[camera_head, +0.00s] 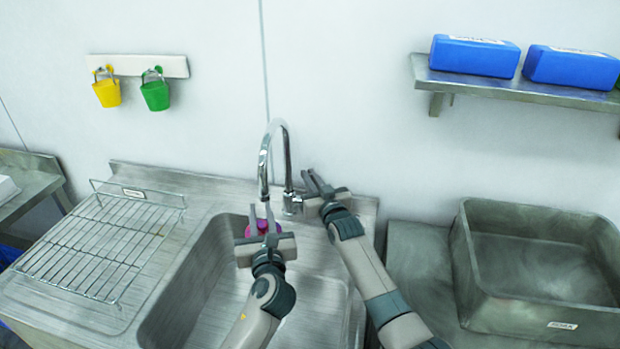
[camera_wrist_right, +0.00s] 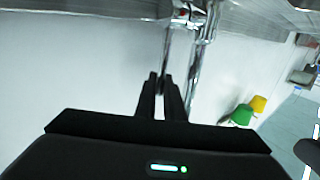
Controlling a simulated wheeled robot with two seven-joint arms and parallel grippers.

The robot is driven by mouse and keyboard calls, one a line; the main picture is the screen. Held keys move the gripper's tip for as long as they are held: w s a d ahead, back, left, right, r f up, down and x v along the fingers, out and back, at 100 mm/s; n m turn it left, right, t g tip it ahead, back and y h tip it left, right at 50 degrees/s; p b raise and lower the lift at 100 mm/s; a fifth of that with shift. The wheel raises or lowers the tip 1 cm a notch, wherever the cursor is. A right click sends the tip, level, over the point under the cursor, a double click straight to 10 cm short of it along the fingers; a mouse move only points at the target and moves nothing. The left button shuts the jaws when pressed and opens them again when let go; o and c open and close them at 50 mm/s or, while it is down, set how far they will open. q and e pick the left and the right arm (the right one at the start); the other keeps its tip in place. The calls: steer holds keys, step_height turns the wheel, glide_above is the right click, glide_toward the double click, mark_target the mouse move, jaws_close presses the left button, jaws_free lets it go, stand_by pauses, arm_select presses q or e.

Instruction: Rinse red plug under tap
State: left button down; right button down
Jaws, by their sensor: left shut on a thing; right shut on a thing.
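The tap (camera_head: 277,135) is a chrome gooseneck at the back of the steel sink (camera_head: 205,290). My left gripper (camera_head: 262,213) is shut on a magenta-red plug (camera_head: 262,227), held under the tap's spout. The fingers hide part of the plug. My right gripper (camera_head: 312,180) is at the right side of the tap's base and is shut on what looks like its lever, mostly hidden by the fingers. In the right wrist view the fingers (camera_wrist_right: 163,90) are close together beside the chrome tap (camera_wrist_right: 203,45). I cannot make out any running water.
A wire rack (camera_head: 100,245) stands on the drainboard left of the sink. A grey tub (camera_head: 540,315) stands at the right. Yellow (camera_head: 107,95) and green (camera_head: 155,96) buckets hang on the wall. A shelf (camera_head: 520,90) holds blue boxes (camera_head: 475,56).

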steer(key=shift+s+f, duration=0.1)
steer(key=shift+s, duration=0.05)
stand_by(0.8)
steer(key=shift+s+a+n+t+y, duration=0.1)
steer(key=shift+s+n+t+y, duration=0.2)
steer(key=shift+s+n+t, duration=0.15)
steer(key=c, duration=1.8)
jaws_free()
steer(key=shift+c, duration=0.2)
steer(key=shift+s, duration=0.15)
steer(key=v, duration=0.7)
steer(key=shift+s, duration=0.1)
